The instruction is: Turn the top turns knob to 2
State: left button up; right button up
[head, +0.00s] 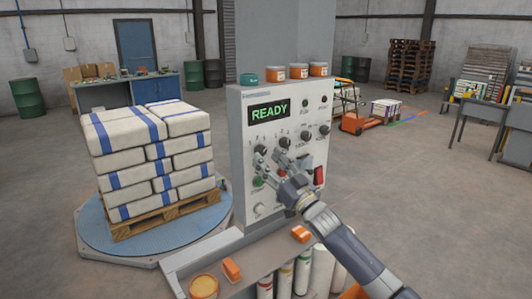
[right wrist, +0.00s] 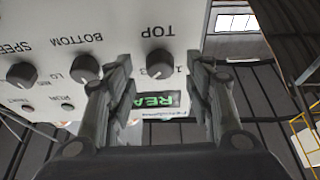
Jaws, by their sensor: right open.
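The TOP turns knob (right wrist: 160,63) is a dark round knob under the label TOP, which appears upside down in the right wrist view. In the head view it seems to be the leftmost knob (head: 260,150) of the upper row, below the READY display (head: 269,111). A small light mark shows on its face, but I cannot tell which number it points at. My right gripper (head: 271,162) is open in front of the grey control panel (head: 240,130). In the wrist view its fingers stand on either side of the knob, with gaps. My left gripper is not in view.
The BOTTOM knob (right wrist: 86,68) is beside the left finger in the wrist view, and the SPEED knob (right wrist: 21,75) is further off. Orange-lidded jars (head: 299,71) stand on the panel top. Stacked sacks (head: 117,161) on a pallet stand left. A shelf with orange items (head: 231,270) lies below.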

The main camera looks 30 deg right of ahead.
jog(key=shift+x, duration=1.05)
jog(key=c, duration=1.1)
